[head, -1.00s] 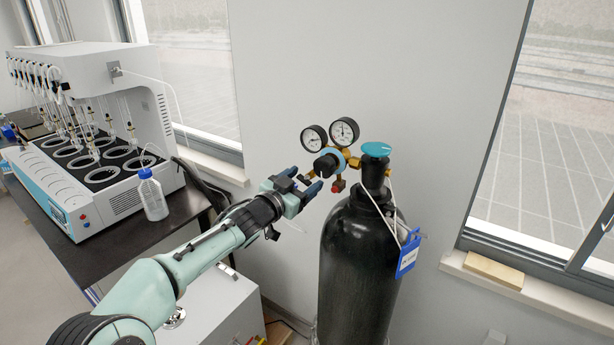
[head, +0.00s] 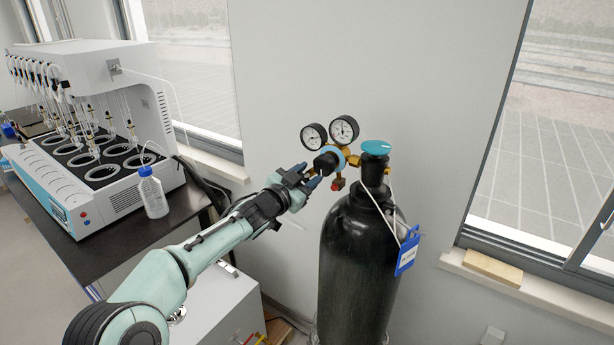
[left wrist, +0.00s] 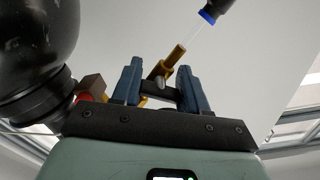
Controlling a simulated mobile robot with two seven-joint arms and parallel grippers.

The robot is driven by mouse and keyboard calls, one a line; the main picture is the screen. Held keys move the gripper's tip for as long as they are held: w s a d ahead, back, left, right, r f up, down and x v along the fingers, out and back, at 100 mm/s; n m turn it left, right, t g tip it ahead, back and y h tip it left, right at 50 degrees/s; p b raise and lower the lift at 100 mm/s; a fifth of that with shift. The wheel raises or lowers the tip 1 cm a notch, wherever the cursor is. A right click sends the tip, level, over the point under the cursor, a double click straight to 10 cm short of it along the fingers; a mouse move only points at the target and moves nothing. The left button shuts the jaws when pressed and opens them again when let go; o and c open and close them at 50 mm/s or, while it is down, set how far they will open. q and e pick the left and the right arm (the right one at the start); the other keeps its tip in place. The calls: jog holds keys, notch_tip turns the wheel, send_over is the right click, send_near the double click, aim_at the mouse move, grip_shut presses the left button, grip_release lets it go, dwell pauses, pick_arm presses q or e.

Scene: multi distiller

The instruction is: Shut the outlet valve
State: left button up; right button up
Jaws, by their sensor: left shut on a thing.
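The black gas cylinder (head: 358,265) stands upright with a brass regulator on its neck. The regulator carries two round gauges (head: 343,129) and a black knob (head: 327,162) with a light blue ring. My left gripper (head: 306,176) is at the regulator's left side, just below the gauges. In the left wrist view, my left gripper (left wrist: 160,88) has its blue fingers on either side of a small dark piece at a brass fitting (left wrist: 173,60), which I take as the outlet valve; it is shut on this. The fingers hide most of it in the head view. My right gripper is not in view.
A teal handwheel (head: 376,147) tops the cylinder, and a blue tag (head: 408,252) hangs at its right. A white multi-position distiller (head: 95,130) and a bottle (head: 152,195) stand on the dark bench at left. The wall (head: 270,100) is close behind the regulator.

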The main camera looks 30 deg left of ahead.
pick_arm(q)
jog(key=m, duration=0.3)
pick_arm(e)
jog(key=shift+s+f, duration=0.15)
pick_arm(q)
jog(key=o, duration=1.1)
jog(key=shift+c, duration=0.2)
jog(key=shift+s+a, duration=0.1)
jog(key=shift+s, duration=0.45)
jog(key=s+b, duration=0.2)
jog(key=s, duration=1)
jog(key=shift+s+a, duration=0.15)
jog(key=shift+a, duration=0.3)
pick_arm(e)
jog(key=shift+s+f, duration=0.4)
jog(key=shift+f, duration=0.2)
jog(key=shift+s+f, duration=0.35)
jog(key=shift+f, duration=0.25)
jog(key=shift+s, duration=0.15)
